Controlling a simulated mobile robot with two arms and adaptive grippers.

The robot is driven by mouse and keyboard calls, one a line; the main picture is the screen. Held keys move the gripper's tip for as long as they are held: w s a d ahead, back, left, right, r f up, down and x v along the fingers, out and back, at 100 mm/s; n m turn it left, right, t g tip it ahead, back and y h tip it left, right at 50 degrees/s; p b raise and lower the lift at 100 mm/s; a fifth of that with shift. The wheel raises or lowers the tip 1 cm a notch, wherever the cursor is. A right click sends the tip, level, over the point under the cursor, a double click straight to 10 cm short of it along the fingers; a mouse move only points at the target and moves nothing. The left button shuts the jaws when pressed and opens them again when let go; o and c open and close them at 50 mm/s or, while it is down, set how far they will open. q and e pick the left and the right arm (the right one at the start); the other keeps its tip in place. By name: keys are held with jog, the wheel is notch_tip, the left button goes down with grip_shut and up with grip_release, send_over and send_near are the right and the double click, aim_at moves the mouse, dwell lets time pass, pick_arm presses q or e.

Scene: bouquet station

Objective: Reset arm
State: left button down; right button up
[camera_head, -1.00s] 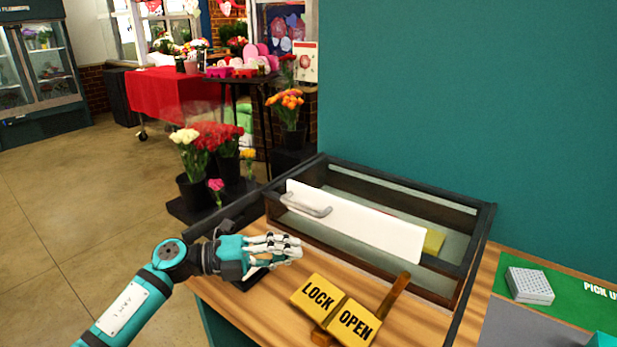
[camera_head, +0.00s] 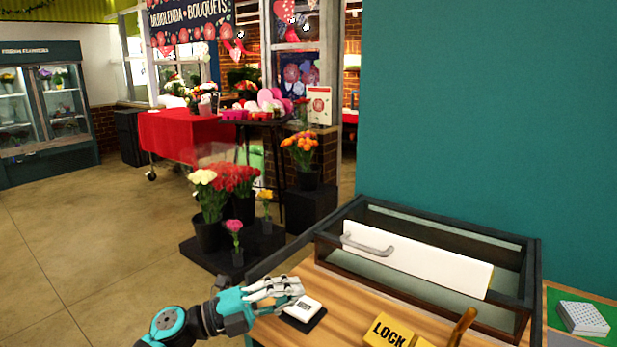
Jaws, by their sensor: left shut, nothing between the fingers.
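My left gripper (camera_head: 275,291), teal with white fingers, is at the bottom centre, over the left edge of the wooden counter (camera_head: 345,322). Its fingers are shut and empty. It is beside a small white device on a dark pad (camera_head: 303,310); I cannot tell whether they touch. My right gripper is not in view.
A dark-framed glass case (camera_head: 420,262) with a white handled panel (camera_head: 418,260) stands at the counter's back. A yellow LOCK block (camera_head: 387,331) and a wooden lever (camera_head: 463,325) are in front. Potted flowers (camera_head: 225,195) stand left; open floor (camera_head: 90,240) lies beyond.

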pick_arm(q)
jog(key=a+f+n+t+y, duration=0.3)
jog(key=a+n+t+y, duration=0.6)
jog(key=n+t, duration=0.6)
jog(key=s+a+f+n+g+y, duration=0.3)
jog(key=f+n+y, duration=0.2)
jog(key=f+n, duration=0.1)
jog(key=s+a+f+n+g+y, duration=0.3)
jog(key=s+a+f+n+y, duration=0.1)
jog(key=f+n, duration=0.15)
jog(key=s+a+f+n+g, duration=0.15)
jog(key=s+f+g, duration=0.45)
jog(key=s, duration=0.6)
jog(key=s+f+n+g, duration=0.2)
jog(key=s+f+g, duration=0.35)
jog(key=s, duration=0.65)
notch_tip(320, 180, down, 25)
jog(key=s+g, duration=0.1)
jog(key=s+a+f+g+y, duration=0.1)
jog(key=s+a+f, duration=0.2)
jog(key=s+f, duration=1.4)
jog(key=shift+s+f+m+g, duration=0.35)
jog(key=shift+s+f+m, duration=0.05)
jog(key=shift+f, duration=0.3)
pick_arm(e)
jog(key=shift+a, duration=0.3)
